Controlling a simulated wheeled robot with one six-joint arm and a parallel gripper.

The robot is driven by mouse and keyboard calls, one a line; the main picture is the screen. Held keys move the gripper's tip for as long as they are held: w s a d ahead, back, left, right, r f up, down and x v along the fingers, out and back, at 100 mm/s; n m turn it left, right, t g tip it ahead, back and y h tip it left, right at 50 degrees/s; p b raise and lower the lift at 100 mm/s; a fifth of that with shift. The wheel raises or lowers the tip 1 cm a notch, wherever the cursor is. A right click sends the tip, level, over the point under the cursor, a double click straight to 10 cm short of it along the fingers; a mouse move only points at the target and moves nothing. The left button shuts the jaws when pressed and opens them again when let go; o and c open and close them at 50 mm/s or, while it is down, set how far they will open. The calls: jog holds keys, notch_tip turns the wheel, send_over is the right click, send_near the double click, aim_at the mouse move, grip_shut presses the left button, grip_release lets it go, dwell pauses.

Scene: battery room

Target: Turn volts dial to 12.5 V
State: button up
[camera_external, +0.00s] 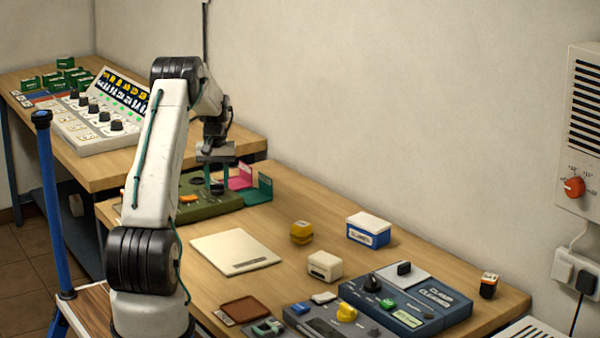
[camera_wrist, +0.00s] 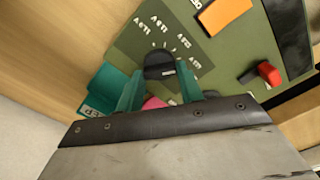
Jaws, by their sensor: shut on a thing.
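A black round dial (camera_wrist: 158,65) stands on an olive-green panel (camera_wrist: 130,45) in the wrist view, with white tick marks and small labels around its far side. The labels are upside down and too small to read surely, so I cannot tell the dial's setting. My gripper (camera_wrist: 160,75) has its two teal fingers on either side of the dial, shut on it. In the external view my gripper (camera_external: 216,176) points down over the olive-green unit (camera_external: 222,208) at the table's back left, and the fingers partly hide the unit.
An orange patch (camera_wrist: 224,13) and a red switch (camera_wrist: 268,72) sit on the same panel. Pink (camera_external: 238,178) and teal (camera_external: 260,188) trays stand close behind the unit. A cream flat plate (camera_external: 235,250) lies in front. A blue-grey charger unit (camera_external: 425,305) stands at front right.

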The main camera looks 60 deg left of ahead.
dwell(0.3)
jog(key=o, duration=1)
notch_tip(320, 180, up, 8)
dwell(0.4)
